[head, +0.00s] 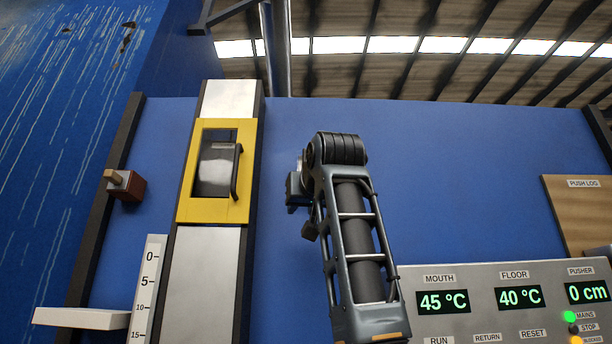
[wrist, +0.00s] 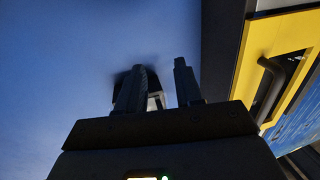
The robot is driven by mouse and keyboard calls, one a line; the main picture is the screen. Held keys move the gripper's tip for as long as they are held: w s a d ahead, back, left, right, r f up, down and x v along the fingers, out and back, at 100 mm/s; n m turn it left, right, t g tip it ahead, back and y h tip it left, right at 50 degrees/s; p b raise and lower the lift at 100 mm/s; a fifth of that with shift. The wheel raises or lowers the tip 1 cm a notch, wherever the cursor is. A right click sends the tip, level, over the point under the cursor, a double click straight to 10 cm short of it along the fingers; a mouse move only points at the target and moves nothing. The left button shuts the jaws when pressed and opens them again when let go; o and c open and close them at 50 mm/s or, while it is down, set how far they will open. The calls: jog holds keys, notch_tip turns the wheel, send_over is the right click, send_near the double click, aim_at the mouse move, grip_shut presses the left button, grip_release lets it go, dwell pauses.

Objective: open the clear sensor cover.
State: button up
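A yellow-framed cover (head: 186,205) with a dark, glossy see-through pane (head: 213,170) sits on a grey metal column in the head view. A black bar handle (head: 236,172) runs along its right side. The cover looks shut. In the wrist view the yellow frame (wrist: 258,50) and the handle (wrist: 268,85) show at the right edge. My gripper (wrist: 158,72) is open, its two dark fingers apart, to the left of the cover in that view and not touching the handle. In the head view my arm stands right of the cover, and the fingers cannot be made out.
A blue wall (head: 450,170) lies behind my arm. A control panel (head: 465,280) reads mouth 45 °C, floor 40 °C and pusher 0 cm. A white ruler (head: 149,290), a white shelf (head: 82,318) and a small red-brown block (head: 127,187) are left of the column.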

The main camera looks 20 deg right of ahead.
jog(key=s+r, duration=0.6)
jog(key=r, duration=0.6)
jog(key=w+d+p, duration=0.1)
jog(key=w+p, duration=0.2)
jog(key=w, duration=0.5)
jog(key=shift+d+p, duration=0.15)
jog(key=shift+p, duration=0.15)
grip_shut()
jog(key=shift+s, duration=0.1)
